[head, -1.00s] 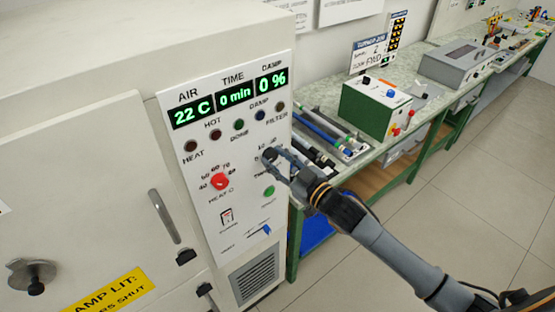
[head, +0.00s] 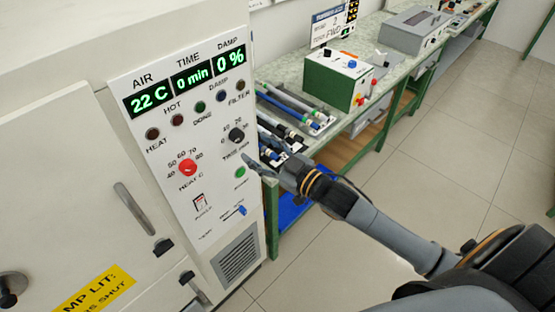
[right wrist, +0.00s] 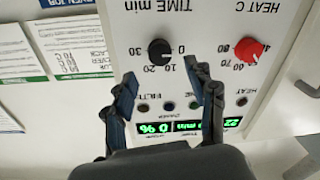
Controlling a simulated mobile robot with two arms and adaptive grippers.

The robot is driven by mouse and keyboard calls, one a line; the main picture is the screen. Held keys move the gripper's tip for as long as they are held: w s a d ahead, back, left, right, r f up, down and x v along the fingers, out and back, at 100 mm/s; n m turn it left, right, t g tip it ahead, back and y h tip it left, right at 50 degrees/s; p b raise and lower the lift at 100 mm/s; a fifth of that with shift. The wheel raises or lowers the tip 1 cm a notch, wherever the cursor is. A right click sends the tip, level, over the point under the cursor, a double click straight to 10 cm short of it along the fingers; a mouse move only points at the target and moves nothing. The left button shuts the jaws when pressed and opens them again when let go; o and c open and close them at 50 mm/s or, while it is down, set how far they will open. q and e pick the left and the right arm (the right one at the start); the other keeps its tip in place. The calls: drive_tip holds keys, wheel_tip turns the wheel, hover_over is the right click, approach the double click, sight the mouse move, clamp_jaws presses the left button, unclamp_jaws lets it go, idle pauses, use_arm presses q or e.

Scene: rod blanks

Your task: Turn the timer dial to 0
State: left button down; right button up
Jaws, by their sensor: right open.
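The timer dial (head: 236,135) is a small black knob under TIME on the white control panel (head: 215,190). The green TIME display (head: 192,78) reads 0 min. In the head view my right gripper (head: 258,165) is just below and right of the dial, apart from it. In the right wrist view, which is upside down, the dial (right wrist: 159,51) shows beyond the open fingers (right wrist: 160,77), roughly centred between them, with the scale 0 to 30 around it. I cannot make out its pointer clearly. My left gripper is not in view.
A red heat dial (head: 188,168) sits left of the timer dial. A green button (head: 240,172), a switch (head: 200,203) and a blue lever (head: 242,210) are lower on the panel. A workbench with rods and a green box (head: 338,80) stands to the right.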

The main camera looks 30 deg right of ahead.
drive_tip(key=v, duration=0.6)
drive_tip(key=shift+s, duration=0.3)
drive_tip(key=shift+d, duration=0.15)
drive_tip(key=d+f+m+g+h+b, duration=0.15)
drive_tip(key=d+f, duration=0.25)
drive_tip(key=f, duration=0.8)
drive_tip(key=d+f+m+g+h+b, duration=0.1)
drive_tip(key=d+f+m+g+h, duration=0.15)
drive_tip(key=f, duration=0.95)
drive_tip(key=s+d+f+g+h+b, duration=0.1)
drive_tip(key=s+f, duration=0.3)
drive_tip(key=f, duration=0.5)
drive_tip(key=s+d+f+g+h+b, duration=0.15)
drive_tip(key=s+f, duration=0.25)
drive_tip(key=f, duration=0.5)
drive_tip(key=s+a+f+m+g+b, duration=0.15)
drive_tip(key=s+f+g, duration=0.25)
drive_tip(key=s+f, duration=0.9)
drive_tip(key=s+a+f+g+b, duration=0.1)
drive_tip(key=s+a+f+g, duration=0.1)
drive_tip(key=s+f, duration=0.3)
drive_tip(key=s+a+f+g+b, duration=0.1)
drive_tip(key=s+a+f+g, duration=0.2)
drive_tip(key=s, duration=1)
wheel_tip(320, 180, down, 3)
drive_tip(key=shift+s+a+f, duration=0.25)
drive_tip(key=shift+s+a, duration=0.05)
drive_tip(key=shift+a, duration=0.35)
